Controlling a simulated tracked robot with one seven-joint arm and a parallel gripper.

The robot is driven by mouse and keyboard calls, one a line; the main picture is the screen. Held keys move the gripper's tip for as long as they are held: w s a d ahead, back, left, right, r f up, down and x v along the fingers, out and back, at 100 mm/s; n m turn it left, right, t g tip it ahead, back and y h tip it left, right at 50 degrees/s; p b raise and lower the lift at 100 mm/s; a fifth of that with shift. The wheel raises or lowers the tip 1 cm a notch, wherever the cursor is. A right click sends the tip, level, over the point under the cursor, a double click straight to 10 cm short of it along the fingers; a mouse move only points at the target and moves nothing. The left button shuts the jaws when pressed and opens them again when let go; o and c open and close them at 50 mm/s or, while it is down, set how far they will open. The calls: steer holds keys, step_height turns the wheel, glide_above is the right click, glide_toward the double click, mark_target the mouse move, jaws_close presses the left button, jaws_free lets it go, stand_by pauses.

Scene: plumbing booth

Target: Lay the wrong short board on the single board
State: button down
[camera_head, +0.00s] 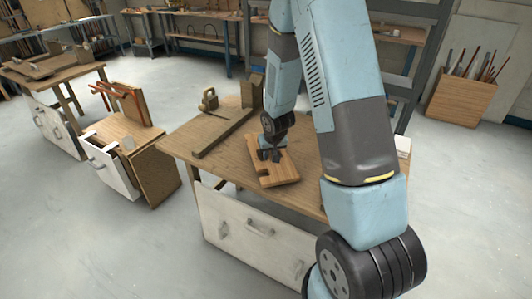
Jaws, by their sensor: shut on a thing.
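A light brown board (283,171) with a notch in its near left edge lies on or just above the workbench top. I cannot tell whether it is the short board or the single board, nor whether two boards are stacked there. My gripper (270,155) points down at the middle of this board. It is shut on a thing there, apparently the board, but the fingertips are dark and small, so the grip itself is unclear. My arm comes down from the top and hides the right part of the bench. No second board shows clearly.
The wooden workbench (205,165) has a long dark wooden strip (225,133), a small plane-like tool (209,99) and an upright wooden block (252,91). A small cabinet (130,145) stands left. The bench's front left top is clear.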

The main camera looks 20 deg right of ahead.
steer(key=shift+f, duration=0.3)
steer(key=c, duration=1)
jaws_free()
